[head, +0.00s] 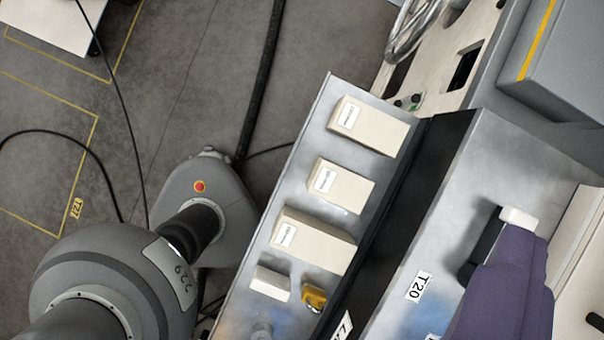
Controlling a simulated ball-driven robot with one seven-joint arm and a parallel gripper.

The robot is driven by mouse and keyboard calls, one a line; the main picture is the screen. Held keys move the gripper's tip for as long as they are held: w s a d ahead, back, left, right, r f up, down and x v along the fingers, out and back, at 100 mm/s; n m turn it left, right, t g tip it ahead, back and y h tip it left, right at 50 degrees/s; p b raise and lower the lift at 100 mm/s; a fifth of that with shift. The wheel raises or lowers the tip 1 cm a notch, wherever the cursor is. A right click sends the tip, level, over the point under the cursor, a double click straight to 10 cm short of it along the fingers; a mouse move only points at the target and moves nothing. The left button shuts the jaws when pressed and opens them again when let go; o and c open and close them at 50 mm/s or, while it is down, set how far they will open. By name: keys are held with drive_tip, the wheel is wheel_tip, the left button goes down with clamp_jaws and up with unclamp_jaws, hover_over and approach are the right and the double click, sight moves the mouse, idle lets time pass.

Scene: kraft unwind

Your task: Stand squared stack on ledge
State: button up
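A narrow metal ledge (268,232) runs slanting from the upper middle to the bottom of the head view. Three cream blocks with white labels stand in a row on it: an upper one (378,128), a middle one (350,191) and a lower, larger one (322,244). I cannot tell whether any block is a stack of separate pieces. A smaller pale block (270,283) lies below them, beside a yellow item (314,297). I cannot make out my gripper in this view.
A purple, cloth-like thing (505,290) lies over that panel at right. A handwheel (410,30) stands at the top. My grey body fills the lower left; cables cross the floor (190,90).

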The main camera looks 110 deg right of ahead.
drive_tip(key=s+d+r+m+t, duration=0.1)
drive_tip(key=s+r+m+t, duration=0.2)
drive_tip(key=r, duration=0.9)
drive_tip(key=s+d+r+m+t+y, duration=0.1)
drive_tip(key=s+r+m+t, duration=0.2)
drive_tip(key=s+r+m, duration=0.4)
wheel_tip(320, 180, up, 6)
drive_tip(key=shift+s+d+r+m, duration=0.15)
drive_tip(key=shift+d+r+m, duration=0.05)
drive_tip(key=shift+r+m, duration=0.1)
wheel_tip(320, 180, down, 3)
drive_tip(key=shift+r+b, duration=0.15)
drive_tip(key=shift+b, duration=1.1)
